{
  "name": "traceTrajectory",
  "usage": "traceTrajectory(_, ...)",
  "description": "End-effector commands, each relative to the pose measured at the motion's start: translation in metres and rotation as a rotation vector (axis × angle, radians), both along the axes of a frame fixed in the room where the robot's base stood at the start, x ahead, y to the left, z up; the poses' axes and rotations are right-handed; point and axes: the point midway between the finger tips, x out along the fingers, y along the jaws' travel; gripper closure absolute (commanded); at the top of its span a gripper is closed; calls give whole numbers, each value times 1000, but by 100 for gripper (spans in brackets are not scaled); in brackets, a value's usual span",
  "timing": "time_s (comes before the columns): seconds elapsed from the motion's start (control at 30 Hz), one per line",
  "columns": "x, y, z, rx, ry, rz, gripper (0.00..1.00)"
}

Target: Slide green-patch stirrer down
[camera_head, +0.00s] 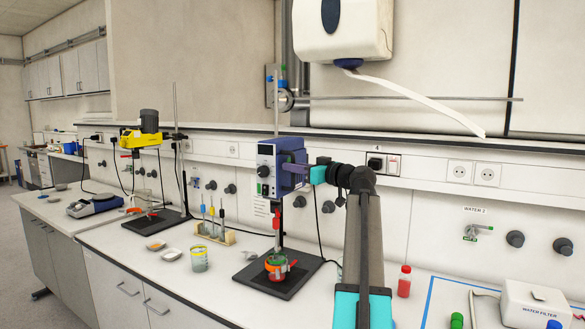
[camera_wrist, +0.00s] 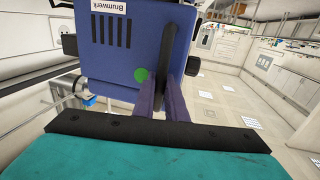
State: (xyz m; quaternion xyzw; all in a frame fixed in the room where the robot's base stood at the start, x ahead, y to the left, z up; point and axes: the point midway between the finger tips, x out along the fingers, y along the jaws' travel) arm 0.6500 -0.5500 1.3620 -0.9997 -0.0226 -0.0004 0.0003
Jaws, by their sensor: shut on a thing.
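The blue stirrer (camera_head: 267,176) hangs on an upright rod over a black base plate (camera_head: 262,277). In the wrist view the stirrer (camera_wrist: 112,50) fills the upper left, with a green patch (camera_wrist: 140,75) low on its near face. A dark upright handle (camera_wrist: 171,42) stands on that face. My gripper (camera_head: 295,170) reaches the stirrer from the right. In the wrist view its purple fingers (camera_wrist: 166,92) are shut on the handle; the exact contact is partly hidden. A red-and-green vessel (camera_head: 277,266) stands under the stirrer, with the shaft reaching down to it.
A second, yellow stirrer (camera_head: 142,139) stands on its own stand at the left. A rack with pipettes (camera_head: 214,235) and a glass beaker (camera_head: 199,259) stand between the two. A red-capped bottle (camera_head: 404,281) and a water filter box (camera_head: 536,302) are at the right.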

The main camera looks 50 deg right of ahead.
Motion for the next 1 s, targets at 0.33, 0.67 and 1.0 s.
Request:
traceTrajectory(0.33, 0, 1, -50, -1, 6, 2, 100)
traceTrajectory(0.67, 0, 1, -71, -2, 5, 3, 100)
traceTrajectory(1.0, 0, 2, -75, -1, 8, 5, 100)
